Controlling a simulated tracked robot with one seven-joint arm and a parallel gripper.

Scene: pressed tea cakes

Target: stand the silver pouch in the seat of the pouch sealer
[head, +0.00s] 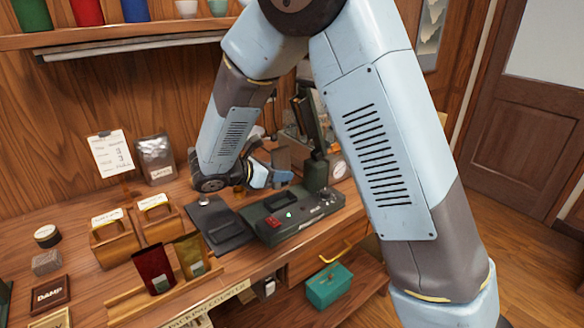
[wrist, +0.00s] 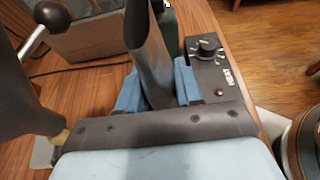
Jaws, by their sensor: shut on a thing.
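My gripper (head: 270,178) is shut on a thin grey, silvery thing that looks like the silver pouch (wrist: 150,60). In the wrist view it rises between the two blue fingers (wrist: 158,92), roughly upright and slightly tilted. In the head view only a small grey part (head: 283,157) shows above the fingers. The pouch sealer (head: 262,219) seems to be the dark green unit with a green lamp, on the bench just in front of my gripper. A dark panel with a HEAT knob (wrist: 208,48) is right beside the fingers in the wrist view. The pouch's lower edge and the seat's inside are hidden.
A labelled silver bag (head: 155,158) stands at the back wall. A flat black plate (head: 222,228) lies left of the sealer. Wooden boxes (head: 110,240), a red pouch (head: 153,270) and an olive pouch (head: 190,256) stand at the left.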

